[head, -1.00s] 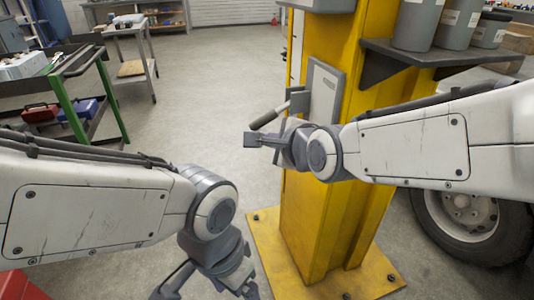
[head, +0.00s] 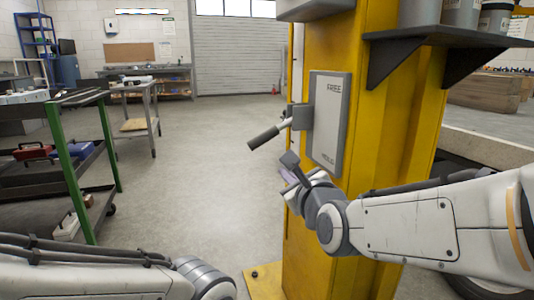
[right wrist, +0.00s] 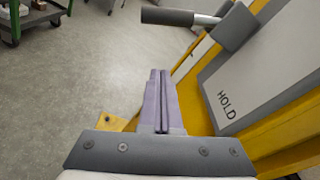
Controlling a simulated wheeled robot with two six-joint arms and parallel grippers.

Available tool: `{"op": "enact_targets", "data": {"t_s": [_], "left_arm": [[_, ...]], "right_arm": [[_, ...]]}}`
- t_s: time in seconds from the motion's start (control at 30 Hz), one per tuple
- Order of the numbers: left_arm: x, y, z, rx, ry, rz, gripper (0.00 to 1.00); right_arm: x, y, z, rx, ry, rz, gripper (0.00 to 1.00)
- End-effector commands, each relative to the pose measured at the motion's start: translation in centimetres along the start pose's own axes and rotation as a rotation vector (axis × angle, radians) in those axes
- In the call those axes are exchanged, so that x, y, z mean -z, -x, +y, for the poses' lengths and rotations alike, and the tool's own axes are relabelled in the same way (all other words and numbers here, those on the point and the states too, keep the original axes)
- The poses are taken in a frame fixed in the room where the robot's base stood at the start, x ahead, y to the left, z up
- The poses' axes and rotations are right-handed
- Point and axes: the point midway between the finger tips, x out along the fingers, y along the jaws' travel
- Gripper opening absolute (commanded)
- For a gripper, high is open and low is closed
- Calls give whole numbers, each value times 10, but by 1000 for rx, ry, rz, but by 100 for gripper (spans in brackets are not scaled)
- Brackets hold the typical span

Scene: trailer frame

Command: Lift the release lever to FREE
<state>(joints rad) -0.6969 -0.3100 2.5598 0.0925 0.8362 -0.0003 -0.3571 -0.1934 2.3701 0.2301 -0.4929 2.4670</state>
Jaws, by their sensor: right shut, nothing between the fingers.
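The release lever (head: 264,138) has a dark cylindrical grip on a light metal rod and juts out left from a grey bracket, grip end sloping down. It also shows at the top of the right wrist view (right wrist: 167,16). Beside it a grey plate (head: 327,120) on the yellow post reads FREE at the top and HOLD at the bottom. My right gripper (head: 286,168) is shut and empty, below the lever and apart from it; its closed fingers (right wrist: 159,78) show in the right wrist view. My left gripper is out of view; only part of that arm shows.
The yellow post (head: 380,120) stands just behind my right gripper, with a grey shelf (head: 440,40) holding containers at upper right. A green-framed cart (head: 75,190) stands at the left. The floor (head: 190,150) between cart and post is clear.

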Motion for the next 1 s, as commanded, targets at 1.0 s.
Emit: {"op": "enact_targets", "data": {"t_s": [1.0], "left_arm": [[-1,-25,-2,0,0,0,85]], "right_arm": [[-38,-87,0,-1,2,0,0]]}}
